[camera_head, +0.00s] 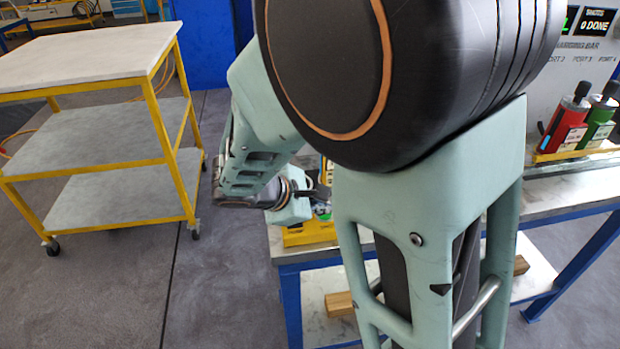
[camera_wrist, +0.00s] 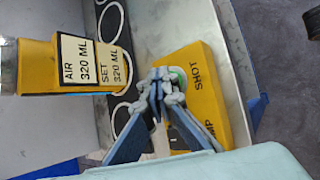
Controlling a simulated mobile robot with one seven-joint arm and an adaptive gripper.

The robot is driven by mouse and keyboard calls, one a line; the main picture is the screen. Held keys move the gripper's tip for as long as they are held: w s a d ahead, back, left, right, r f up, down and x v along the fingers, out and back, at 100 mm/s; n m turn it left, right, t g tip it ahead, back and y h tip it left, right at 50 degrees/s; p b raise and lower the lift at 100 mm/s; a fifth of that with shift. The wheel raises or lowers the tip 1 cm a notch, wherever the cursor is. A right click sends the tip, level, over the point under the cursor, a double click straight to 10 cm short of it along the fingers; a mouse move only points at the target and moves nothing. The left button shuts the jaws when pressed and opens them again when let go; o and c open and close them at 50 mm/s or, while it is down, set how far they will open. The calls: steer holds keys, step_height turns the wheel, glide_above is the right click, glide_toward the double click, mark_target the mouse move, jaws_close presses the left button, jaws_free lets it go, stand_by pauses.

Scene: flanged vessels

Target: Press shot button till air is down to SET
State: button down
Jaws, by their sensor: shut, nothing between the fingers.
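My gripper (camera_wrist: 168,78) is shut and empty, with its fingertips over the yellow button box (camera_wrist: 215,88) in the wrist view. The green shot button (camera_wrist: 181,74) shows partly beside and behind the fingertips, next to the word SHOT. I cannot tell whether the fingertips touch it or press it. A second label ending in "MP" is partly hidden by the gripper. The yellow readout block (camera_wrist: 36,68) at left reads AIR 320 ML and SET 320 ML, the same figure. In the head view my arm hides most of this station; part of its yellow base (camera_head: 310,233) shows.
A dark panel with white rings (camera_wrist: 112,22) lies behind the readout.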

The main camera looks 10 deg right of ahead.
steer(key=shift+r, duration=0.1)
steer(key=shift+r+p, duration=0.7)
steer(key=shift+r, duration=0.1)
step_height(320, 180, up, 5)
steer(key=p, duration=0.4)
stand_by(0.5)
